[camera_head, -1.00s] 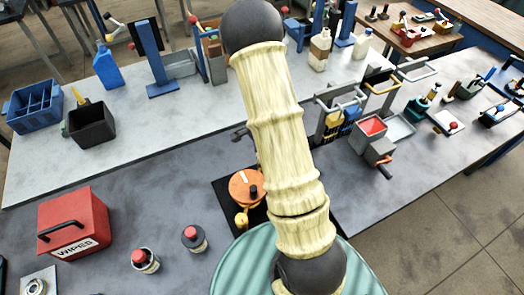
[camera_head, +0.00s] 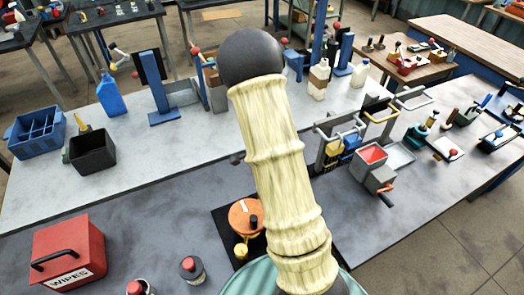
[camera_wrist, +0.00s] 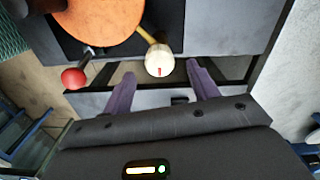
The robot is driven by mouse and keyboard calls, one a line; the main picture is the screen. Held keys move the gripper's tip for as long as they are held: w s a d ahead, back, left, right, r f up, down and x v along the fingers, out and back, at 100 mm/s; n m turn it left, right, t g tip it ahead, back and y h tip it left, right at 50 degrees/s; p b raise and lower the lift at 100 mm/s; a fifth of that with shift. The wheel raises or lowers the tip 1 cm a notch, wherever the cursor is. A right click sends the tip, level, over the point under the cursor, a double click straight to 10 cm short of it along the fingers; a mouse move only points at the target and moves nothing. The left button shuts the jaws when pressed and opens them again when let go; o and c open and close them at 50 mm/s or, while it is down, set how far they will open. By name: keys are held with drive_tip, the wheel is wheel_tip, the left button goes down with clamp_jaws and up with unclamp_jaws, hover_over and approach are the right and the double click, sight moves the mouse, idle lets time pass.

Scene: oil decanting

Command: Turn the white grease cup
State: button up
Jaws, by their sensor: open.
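The white grease cup (camera_wrist: 160,61) has a red mark on its face and sits at the end of a brass-coloured stem, beside a round orange part (camera_wrist: 100,16). My gripper (camera_wrist: 163,84) is open and empty in the wrist view. Its two purple fingers point toward the cup, with their tips just below it to left and right; contact cannot be told. In the head view the orange part (camera_head: 245,217) lies left of my arm, with a black knob on top. My gripper is hidden there.
A rod with a red ball (camera_wrist: 73,77) stands left of the cup, near my left finger. In the head view a red wipes box (camera_head: 68,252) and red-capped bottles (camera_head: 192,269) stand left. A grey unit with a red-lined tray (camera_head: 372,154) stands right.

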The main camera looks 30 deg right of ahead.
wheel_tip(320, 180, up, 15)
drive_tip(key=b, duration=0.1)
drive_tip(key=shift+f, duration=0.15)
idle(0.4)
drive_tip(key=s+a+f+n+t, duration=0.1)
drive_tip(key=s+a+n+t, duration=0.1)
drive_tip(key=s+a+n, duration=0.8)
drive_tip(key=s+n, duration=0.1)
drive_tip(key=n, duration=0.5)
drive_tip(key=shift+s+f+t+b, duration=0.25)
drive_tip(key=shift+f+t+b, duration=0.05)
drive_tip(key=shift+c, duration=0.2)
